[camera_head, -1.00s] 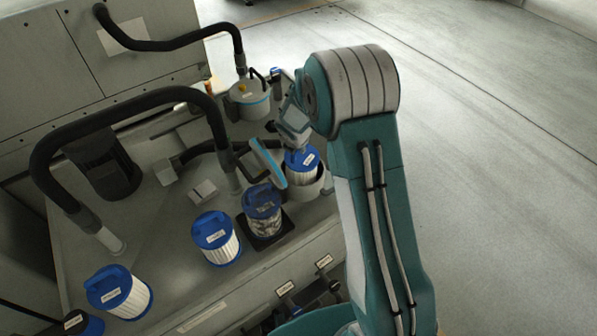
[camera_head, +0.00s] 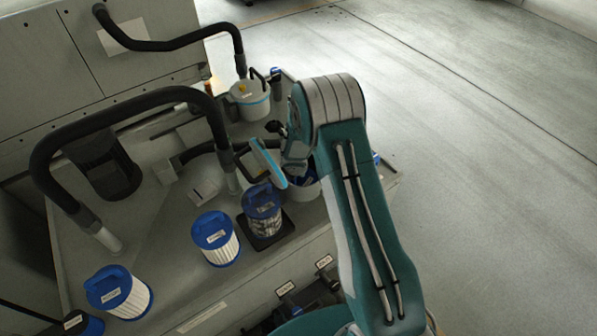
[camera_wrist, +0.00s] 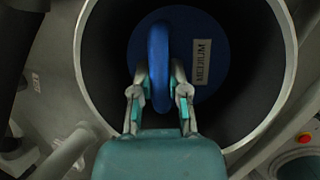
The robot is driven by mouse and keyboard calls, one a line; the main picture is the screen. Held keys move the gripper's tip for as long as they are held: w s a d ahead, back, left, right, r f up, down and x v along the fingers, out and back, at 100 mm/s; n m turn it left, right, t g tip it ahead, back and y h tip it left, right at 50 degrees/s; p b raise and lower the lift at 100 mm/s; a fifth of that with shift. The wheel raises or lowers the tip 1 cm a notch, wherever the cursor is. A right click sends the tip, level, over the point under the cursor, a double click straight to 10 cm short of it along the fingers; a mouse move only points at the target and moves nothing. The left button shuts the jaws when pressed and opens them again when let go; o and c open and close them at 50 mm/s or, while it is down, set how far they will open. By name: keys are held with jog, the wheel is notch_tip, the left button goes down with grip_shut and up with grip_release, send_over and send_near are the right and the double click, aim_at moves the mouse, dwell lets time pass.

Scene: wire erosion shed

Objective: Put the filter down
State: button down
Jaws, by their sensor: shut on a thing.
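My gripper (camera_wrist: 160,80) is shut on the upright blue handle of a filter (camera_wrist: 222,85), whose blue top carries a label reading MEDIUM. In the wrist view the filter sits inside a dark round housing (camera_wrist: 289,60), with its top below the rim. A dark gap shows around it; whether its bottom touches the floor is hidden. In the head view my arm covers the gripper and most of the filter; part of the housing (camera_head: 304,192) shows beside a raised lid (camera_head: 268,163) with a light-blue edge.
A dirty blue-topped filter (camera_head: 262,208) stands on a black tray (camera_head: 266,243). Clean filters stand to its left, one nearer (camera_head: 216,240) and one farther (camera_head: 119,292). A thick black hose (camera_head: 120,102) arches over the bench. A white canister (camera_head: 250,101) stands behind.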

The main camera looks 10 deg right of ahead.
jog(key=c, duration=0.6)
grip_release()
jog(key=shift+c, duration=0.2)
jog(key=s+d+r+m, duration=0.1)
jog(key=s+r+m, duration=0.35)
jog(key=r, duration=0.55)
jog(key=s+d+r+m+h, duration=0.1)
jog(key=s+r+m, duration=0.4)
jog(key=r, duration=0.6)
jog(key=s+d+r+m, duration=0.1)
jog(key=s+r+m, duration=0.4)
jog(key=r, duration=0.5)
jog(key=s+r+m+y, duration=0.1)
jog(key=s+r+m, duration=0.1)
jog(key=s+m, duration=0.2)
jog(key=s+a+r+m+y, duration=0.1)
jog(key=s+r+m, duration=0.2)
jog(key=s, duration=0.6)
jog(key=s+a+r+m+t, duration=0.1)
jog(key=s+r+m, duration=0.2)
jog(key=s+m, duration=0.2)
jog(key=shift+s+r+y, duration=0.25)
jog(key=shift+s+y, duration=0.15)
jog(key=shift+s, duration=0.75)
